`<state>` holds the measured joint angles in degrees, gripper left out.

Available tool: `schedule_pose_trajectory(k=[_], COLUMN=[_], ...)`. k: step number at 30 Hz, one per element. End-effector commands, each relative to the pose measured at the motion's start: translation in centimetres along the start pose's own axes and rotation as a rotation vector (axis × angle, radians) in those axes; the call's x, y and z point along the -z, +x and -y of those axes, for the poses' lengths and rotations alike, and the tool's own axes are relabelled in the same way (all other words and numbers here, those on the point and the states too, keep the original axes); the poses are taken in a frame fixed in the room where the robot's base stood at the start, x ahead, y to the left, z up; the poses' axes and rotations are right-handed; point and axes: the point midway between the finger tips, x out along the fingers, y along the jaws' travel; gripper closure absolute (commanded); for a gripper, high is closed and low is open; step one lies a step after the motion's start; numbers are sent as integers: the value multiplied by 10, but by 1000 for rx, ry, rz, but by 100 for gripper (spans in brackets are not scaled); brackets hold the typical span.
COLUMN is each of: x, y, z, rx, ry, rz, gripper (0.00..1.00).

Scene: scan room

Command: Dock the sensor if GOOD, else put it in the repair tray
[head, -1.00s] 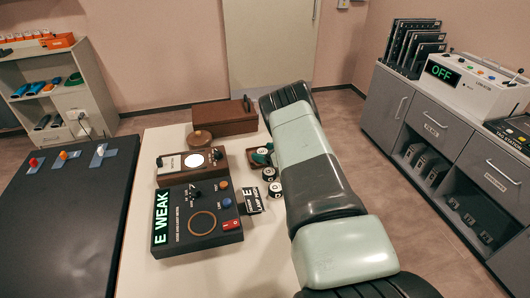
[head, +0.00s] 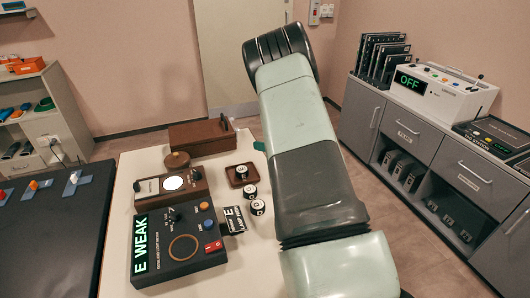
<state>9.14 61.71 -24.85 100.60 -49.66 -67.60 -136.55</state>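A dark meter box (head: 205,262) on the white table shows "E WEAK" in green. A card (head: 234,221) marked E lies against its right side. Behind it is a wooden box (head: 145,196) with a bright white disc. A small brown tray (head: 232,183) holds a dark cylinder with a white top (head: 242,171). Two similar lettered cylinders, one (head: 250,192) and another (head: 258,207), stand in front of the tray. Which one is the sensor I cannot tell. My arm hides nearly all of my gripper; only a small teal bit, perhaps part of it, shows beside the arm.
A wooden case (head: 202,137) and a round brown lidded pot (head: 177,160) stand at the table's back. A black bench (head: 45,240) is at left. Grey cabinets at right carry a white console (head: 440,90) reading "OFF" and a rack of dark panels (head: 380,60).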

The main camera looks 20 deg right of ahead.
Motion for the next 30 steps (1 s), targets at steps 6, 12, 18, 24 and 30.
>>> schedule_pose_trajectory(k=[6,12,18,24,30], x=[-129,-190,-203,-173,-120], y=[-50,-125,-213,-306,-382], z=[-17,-63,-133,-215,-282], rx=[271,425,529,653,831], ry=[572,1173,1781,2349,2764], rz=[113,234,327,378,415], gripper=[23,23,23,23,23])
